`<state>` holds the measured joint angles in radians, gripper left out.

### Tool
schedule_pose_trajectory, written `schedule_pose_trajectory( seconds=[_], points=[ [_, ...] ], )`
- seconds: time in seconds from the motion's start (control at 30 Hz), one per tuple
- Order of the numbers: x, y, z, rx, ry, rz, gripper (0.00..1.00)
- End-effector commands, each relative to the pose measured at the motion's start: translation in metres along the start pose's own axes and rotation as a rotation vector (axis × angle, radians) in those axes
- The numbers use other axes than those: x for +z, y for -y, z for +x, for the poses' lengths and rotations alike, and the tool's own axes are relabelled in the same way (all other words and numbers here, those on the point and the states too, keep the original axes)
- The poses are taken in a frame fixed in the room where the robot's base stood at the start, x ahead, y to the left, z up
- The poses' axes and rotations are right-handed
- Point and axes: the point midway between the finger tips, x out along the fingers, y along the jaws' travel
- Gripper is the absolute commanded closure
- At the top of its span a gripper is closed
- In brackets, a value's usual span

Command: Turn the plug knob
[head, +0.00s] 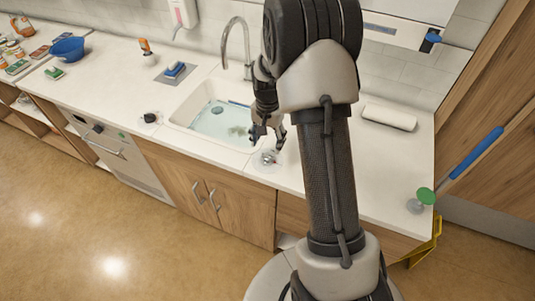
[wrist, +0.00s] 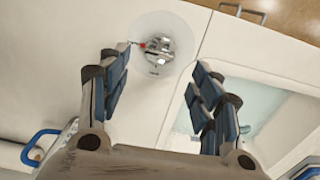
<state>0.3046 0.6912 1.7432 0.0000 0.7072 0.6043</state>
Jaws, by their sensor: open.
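A shiny metal knob (head: 268,158) with a small red mark sits on a round pale plate on the counter, at the front right of the sink. It also shows in the wrist view (wrist: 157,52), at the upper middle. I take it to be the plug knob. My gripper (head: 267,137) is open and empty, and points down just above the knob. In the wrist view, the fingertips (wrist: 160,78) are spread apart, with the knob beyond them and a little nearer the left finger. I see no contact.
The water-filled sink (head: 183,119) lies left of my gripper, with a curved tap (head: 247,50) behind it. A small black knob (head: 151,117) sits on the counter left of the sink. A white roll (head: 388,117) lies at right. The counter (head: 115,80) further left is partly clear.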

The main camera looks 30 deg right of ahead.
Motion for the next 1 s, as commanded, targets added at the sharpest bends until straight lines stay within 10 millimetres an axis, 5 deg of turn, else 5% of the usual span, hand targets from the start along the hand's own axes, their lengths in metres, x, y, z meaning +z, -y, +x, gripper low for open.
schedule_pose_trajectory(
  seconds=[0.2,0.4,0.77,1.0],
  points=[
    [0.001,-0.001,0.044,0.002,0.003,0.0,0.42],
    [0.0,0.0,0.062,0.001,0.001,-0.001,0.42],
    [0.0,0.0,0.065,0.0,0.0,-0.001,0.42],
    [0.0,0.0,0.065,0.0,0.0,-0.001,0.58]
  ],
)
